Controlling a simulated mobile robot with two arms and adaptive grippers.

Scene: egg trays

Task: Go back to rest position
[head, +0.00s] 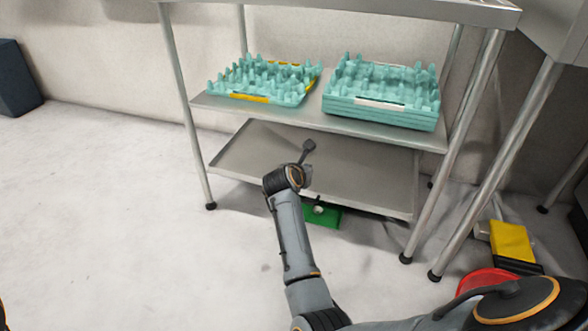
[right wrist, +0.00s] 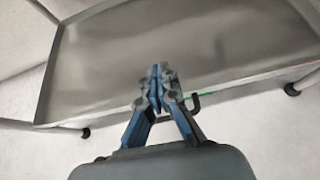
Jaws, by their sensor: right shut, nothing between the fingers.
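My right arm reaches from the bottom right of the head view toward the lower shelf (head: 250,152) of a steel rack. In the right wrist view, my right gripper (right wrist: 160,78) has its blue and grey fingers together, with nothing between them. It is in front of the bare shelf surface (right wrist: 180,50); I cannot tell the exact gap to its edge. In the head view its fingers are mostly hidden by the wrist. My left gripper is not in view.
A teal egg tray (head: 288,98) and a taller teal stack (head: 380,115) stand on the shelf above. A green object (head: 326,218) is below the lower shelf. Rack legs, a yellow item (head: 511,241) and a red item (head: 480,279) lie right. Left floor is clear.

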